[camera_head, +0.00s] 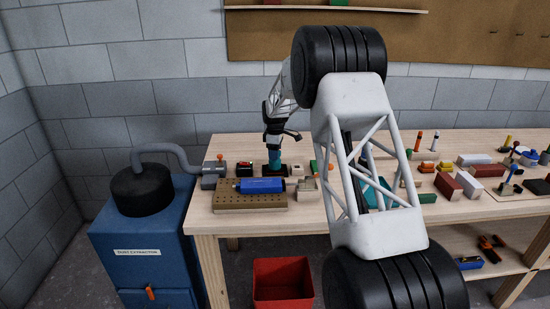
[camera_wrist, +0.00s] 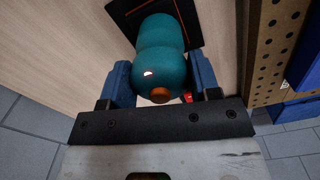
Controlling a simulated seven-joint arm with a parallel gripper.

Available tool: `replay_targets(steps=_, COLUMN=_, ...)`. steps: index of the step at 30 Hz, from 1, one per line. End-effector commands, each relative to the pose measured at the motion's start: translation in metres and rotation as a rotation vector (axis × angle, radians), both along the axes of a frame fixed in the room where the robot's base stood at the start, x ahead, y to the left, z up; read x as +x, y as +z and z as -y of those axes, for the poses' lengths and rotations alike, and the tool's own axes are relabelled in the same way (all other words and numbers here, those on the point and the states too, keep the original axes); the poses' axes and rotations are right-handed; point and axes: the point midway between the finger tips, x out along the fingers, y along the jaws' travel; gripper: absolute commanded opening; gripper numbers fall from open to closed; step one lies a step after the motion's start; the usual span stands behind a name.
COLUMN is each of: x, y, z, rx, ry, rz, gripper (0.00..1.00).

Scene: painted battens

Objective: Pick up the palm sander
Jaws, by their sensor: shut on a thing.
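The palm sander has a teal rounded body and a flat black pad; it shows at the back left of the bench in the head view (camera_head: 274,160) and fills the top middle of the wrist view (camera_wrist: 160,45). My gripper (camera_head: 274,147) comes down on it from above. In the wrist view my gripper (camera_wrist: 161,78) has one blue finger on each side of the teal body and is shut on it. The sander looks upright, pad down. I cannot tell whether the pad touches the bench.
A blue dust extractor (camera_head: 145,245) stands left.

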Motion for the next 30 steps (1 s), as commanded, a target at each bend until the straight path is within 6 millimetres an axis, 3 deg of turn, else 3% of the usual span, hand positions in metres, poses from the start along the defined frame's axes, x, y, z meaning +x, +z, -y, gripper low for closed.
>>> replay_targets(steps=8, x=0.001, y=0.018, z=0.000, rx=0.000, ry=0.000, rz=0.003, gripper=0.19)
replay_targets(steps=24, x=0.001, y=0.089, z=0.000, rx=0.000, ry=0.000, rz=0.002, gripper=0.19)
replay_targets(steps=30, x=0.000, y=0.100, z=0.000, rx=0.000, ry=0.000, rz=0.001, gripper=0.19)
